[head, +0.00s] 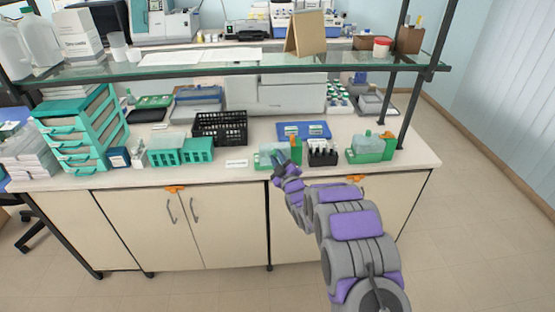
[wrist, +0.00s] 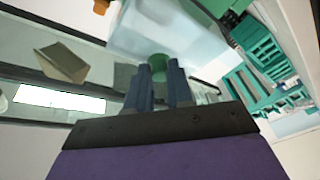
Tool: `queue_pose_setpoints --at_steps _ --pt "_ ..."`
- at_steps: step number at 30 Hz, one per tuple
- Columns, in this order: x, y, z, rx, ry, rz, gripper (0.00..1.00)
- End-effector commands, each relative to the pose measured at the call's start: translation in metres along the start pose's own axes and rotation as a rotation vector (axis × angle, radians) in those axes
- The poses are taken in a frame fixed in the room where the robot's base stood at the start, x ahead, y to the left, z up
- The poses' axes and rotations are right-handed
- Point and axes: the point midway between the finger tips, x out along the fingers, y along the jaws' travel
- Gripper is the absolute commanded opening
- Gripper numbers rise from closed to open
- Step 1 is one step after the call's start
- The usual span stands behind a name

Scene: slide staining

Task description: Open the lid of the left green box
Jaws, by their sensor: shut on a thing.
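The left green box (head: 262,160) stands near the bench's front edge, partly hidden by my gripper (head: 279,158). In the wrist view a pale translucent lid (wrist: 165,35) fills the top middle, with a round green knob (wrist: 159,63) on it. My gripper's dark fingers (wrist: 160,78) are shut on this knob, one on each side. I cannot tell whether the lid is raised from the box. A second green box (head: 372,150) with a translucent lid stands further right.
A black rack of vials (head: 322,153) stands between the two green boxes. A blue tray (head: 303,130) lies behind. Teal racks (head: 182,150) and a black basket (head: 220,128) are at left. A glass shelf (head: 250,62) spans above the bench.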

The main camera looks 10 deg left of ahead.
Motion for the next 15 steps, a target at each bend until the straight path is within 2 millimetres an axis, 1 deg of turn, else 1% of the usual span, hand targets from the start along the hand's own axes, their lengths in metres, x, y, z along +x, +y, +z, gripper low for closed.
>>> queue_pose_setpoints --at_steps 13,14,15 --pt "-0.0004 -0.0001 0.0002 -0.003 0.006 0.006 0.0" --pt "-0.0003 -0.0001 0.0002 -0.003 0.006 0.006 0.24" --pt "-0.0003 0.0 0.0001 -0.003 0.006 0.006 0.28"
